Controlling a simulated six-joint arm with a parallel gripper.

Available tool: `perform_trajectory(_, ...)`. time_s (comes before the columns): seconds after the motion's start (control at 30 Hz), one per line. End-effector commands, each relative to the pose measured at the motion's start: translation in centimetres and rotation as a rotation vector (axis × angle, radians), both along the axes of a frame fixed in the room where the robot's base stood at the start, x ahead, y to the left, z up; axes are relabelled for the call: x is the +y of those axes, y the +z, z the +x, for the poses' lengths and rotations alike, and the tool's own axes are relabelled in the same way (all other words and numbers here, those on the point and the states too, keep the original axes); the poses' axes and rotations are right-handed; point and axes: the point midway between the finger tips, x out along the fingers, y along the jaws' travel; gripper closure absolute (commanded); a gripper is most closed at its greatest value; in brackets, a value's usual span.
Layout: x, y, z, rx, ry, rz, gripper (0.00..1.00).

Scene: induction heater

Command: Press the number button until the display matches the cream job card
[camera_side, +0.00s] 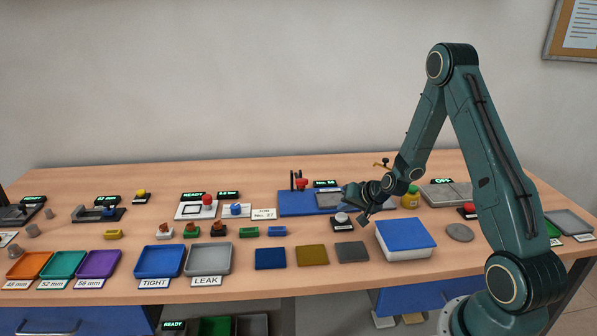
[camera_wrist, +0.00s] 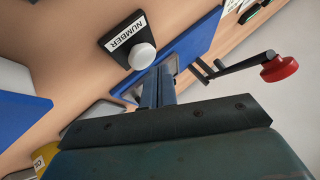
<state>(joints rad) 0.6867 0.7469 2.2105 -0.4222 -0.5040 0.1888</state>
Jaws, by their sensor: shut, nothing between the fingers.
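The number button is a white round cap on a black base labelled NUMBER; it stands at the front edge of the blue mat in the side view (camera_side: 342,217) and shows in the wrist view (camera_wrist: 142,57). My gripper (camera_side: 364,214) is shut and empty, its tips just right of the button. In the wrist view its fingers (camera_wrist: 160,75) end close beside the white cap; I cannot tell whether they touch it. The cream job card (camera_side: 264,214) seems to read JOB No. 57. The display (camera_side: 326,184) shows green "No." text at the mat's back; its digits are too small to read surely.
A red-knobbed lever (camera_side: 301,184) stands on the blue mat (camera_side: 290,206) behind the button; its red knob is at right in the wrist view (camera_wrist: 279,68). A blue-topped box (camera_side: 405,238) is right of the button. A yellow bottle (camera_side: 411,198) stands behind the box.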

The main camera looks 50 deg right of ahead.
Motion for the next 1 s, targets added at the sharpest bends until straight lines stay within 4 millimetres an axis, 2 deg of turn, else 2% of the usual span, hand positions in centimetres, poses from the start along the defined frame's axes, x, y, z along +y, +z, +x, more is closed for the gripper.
perform_trajectory(0.3,-0.01,-0.73,0.0,0.0,0.0,0.0,1.0)
perform_trajectory(1.0,0.0,-0.98,0.01,0.0,0.0,0.0,1.0)
